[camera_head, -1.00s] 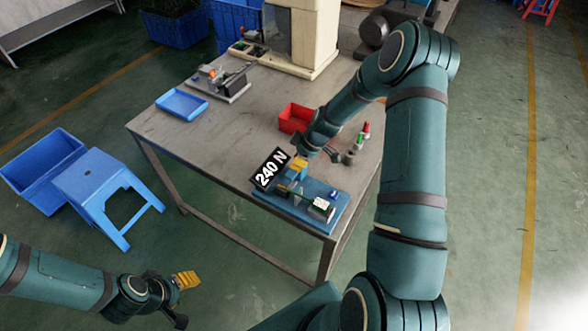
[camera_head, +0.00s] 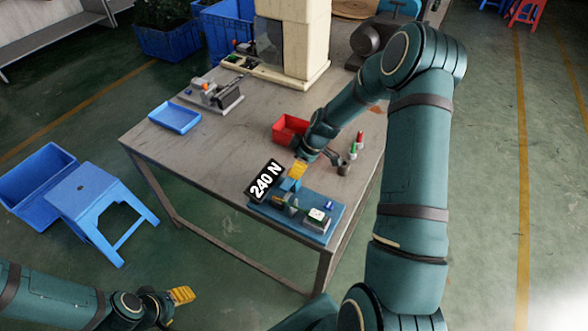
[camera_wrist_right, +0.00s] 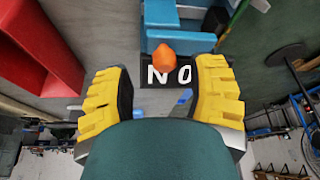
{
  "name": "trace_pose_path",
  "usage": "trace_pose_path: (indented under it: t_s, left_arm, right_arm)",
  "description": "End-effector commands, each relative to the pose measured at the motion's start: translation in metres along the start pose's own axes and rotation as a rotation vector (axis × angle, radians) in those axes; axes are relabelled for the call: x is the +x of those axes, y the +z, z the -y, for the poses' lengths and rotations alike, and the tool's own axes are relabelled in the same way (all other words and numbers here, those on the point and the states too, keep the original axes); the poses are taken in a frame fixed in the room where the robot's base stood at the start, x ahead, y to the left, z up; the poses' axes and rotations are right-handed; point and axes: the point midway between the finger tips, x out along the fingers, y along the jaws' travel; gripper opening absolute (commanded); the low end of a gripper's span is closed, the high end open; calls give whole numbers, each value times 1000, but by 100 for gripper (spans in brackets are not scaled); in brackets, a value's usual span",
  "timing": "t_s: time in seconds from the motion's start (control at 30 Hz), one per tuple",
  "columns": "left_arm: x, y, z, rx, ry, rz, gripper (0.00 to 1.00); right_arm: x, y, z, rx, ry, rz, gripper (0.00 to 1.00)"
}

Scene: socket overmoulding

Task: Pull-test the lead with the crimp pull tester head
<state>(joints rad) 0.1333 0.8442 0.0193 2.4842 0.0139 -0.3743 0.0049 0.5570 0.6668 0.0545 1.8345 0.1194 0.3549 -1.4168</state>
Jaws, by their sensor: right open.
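The crimp pull tester is a blue base plate (camera_head: 336,216) at the table's near corner. The lead cannot be told clearly. My right gripper (camera_head: 298,170) is just above and behind the tester's blue head. In the right wrist view its yellow fingers (camera_wrist_right: 162,95) are wide apart, with an orange piece (camera_wrist_right: 165,57) beyond the gap. My left gripper (camera_head: 182,295) is low, away from the table.
A red bin (camera_head: 290,129) is close behind my right gripper, with small red and green-topped items (camera_head: 354,149) to its right. A blue tray (camera_head: 174,117) and a grey fixture (camera_head: 215,93) are at the left. The table's middle is clear.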

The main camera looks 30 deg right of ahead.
Motion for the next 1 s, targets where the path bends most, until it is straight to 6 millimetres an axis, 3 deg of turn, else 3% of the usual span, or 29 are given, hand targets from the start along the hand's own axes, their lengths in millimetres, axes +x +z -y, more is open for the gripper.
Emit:
trace_pose_path:
  t_s: [0.2, 0.4, 0.6, 1.0]
  left_arm:
    - [0, 0, 0, 0, 0, 0, 51]
    - [0, 0, 0, 0, 0, 0, 51]
    - [0, 0, 0, 0, 0, 0, 51]
    - [0, 0, 0, 0, 0, 0, 51]
  right_arm:
    - [-47, 0, -1, 1, 4, 0, 56]
    - [-75, 0, -1, 2, 3, 0, 56]
    - [-85, 0, -1, 2, 2, 0, 56]
    - [-85, 0, -1, 2, 1, 0, 56]
